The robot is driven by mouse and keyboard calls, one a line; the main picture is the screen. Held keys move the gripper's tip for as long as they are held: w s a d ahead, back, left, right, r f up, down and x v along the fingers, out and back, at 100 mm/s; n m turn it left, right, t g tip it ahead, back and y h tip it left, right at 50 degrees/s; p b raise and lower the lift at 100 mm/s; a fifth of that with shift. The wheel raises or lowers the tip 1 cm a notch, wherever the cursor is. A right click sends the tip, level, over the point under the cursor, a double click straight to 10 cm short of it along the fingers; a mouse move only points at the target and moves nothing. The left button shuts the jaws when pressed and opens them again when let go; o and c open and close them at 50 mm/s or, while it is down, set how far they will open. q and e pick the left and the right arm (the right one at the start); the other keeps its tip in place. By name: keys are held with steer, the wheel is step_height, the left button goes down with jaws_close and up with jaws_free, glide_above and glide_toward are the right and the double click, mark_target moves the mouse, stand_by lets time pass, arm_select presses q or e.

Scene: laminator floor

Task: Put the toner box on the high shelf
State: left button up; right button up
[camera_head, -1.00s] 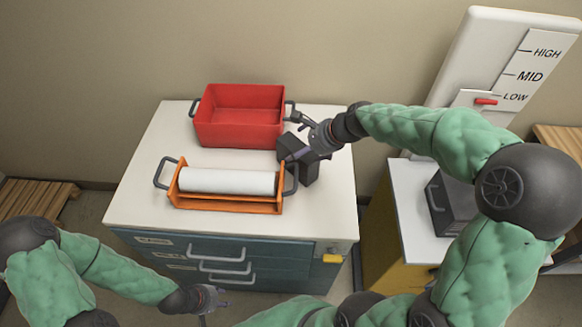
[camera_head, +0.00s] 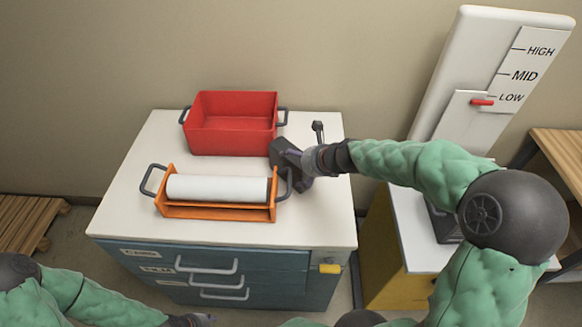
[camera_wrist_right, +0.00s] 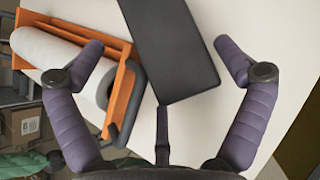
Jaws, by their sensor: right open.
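In the right wrist view the dark box (camera_wrist_right: 168,45) lies between the spread purple fingers of my right gripper (camera_wrist_right: 160,50), with gaps on both sides. My right gripper is open and not closed on it. My left gripper (camera_head: 198,319) is at the bottom edge, mostly cut off. A white column (camera_head: 490,70) carries HIGH, MID and LOW marks, with a red pointer (camera_head: 482,102) near LOW.
A red bin (camera_head: 232,128) stands at the back of the worktop. An orange holder with a white roll (camera_head: 215,189) is in front, close to the right gripper's near finger. A yellow cabinet (camera_head: 385,260) with a white top is at the right.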

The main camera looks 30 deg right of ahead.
steer(key=b+x, duration=0.1)
steer(key=x, duration=0.1)
steer(key=b+x, duration=0.1)
steer(key=x, duration=0.2)
steer(key=shift+w+d, duration=0.15)
steer(key=shift+d, duration=0.05)
steer(key=c, duration=1.5)
steer(key=shift+r, duration=0.15)
steer(key=shift+r+p, duration=0.65)
steer(key=shift+r, duration=0.05)
steer(key=shift+c, duration=0.3)
